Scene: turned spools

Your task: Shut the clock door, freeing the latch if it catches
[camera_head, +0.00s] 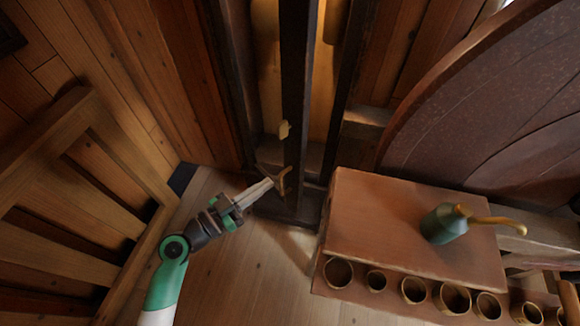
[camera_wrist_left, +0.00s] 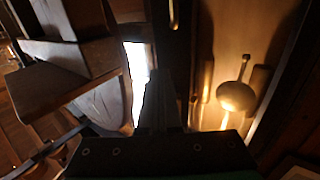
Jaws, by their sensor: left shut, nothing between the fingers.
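The clock (camera_head: 326,60) stands upright at the back, its lit yellow interior showing on both sides of a dark upright bar. This bar looks like the clock door (camera_head: 297,75), seen nearly edge-on and standing open. A small brass latch piece (camera_head: 284,130) sits on the bar, and a curved brass piece (camera_head: 281,181) is lower down. My left gripper (camera_head: 268,185) is shut and empty, its tips at the curved brass piece; I cannot tell whether they touch. The left wrist view shows the dark bar (camera_wrist_left: 179,55) and a brass pendulum (camera_wrist_left: 236,96) in the lit case. My right gripper is not in view.
A brown bench (camera_head: 400,215) with several round holes along its front stands right of the clock, with a green oil can (camera_head: 445,224) on top. A wooden railing (camera_head: 60,180) is at left. A large dark disc (camera_head: 490,110) leans at right. Bare floor (camera_head: 260,275) lies between.

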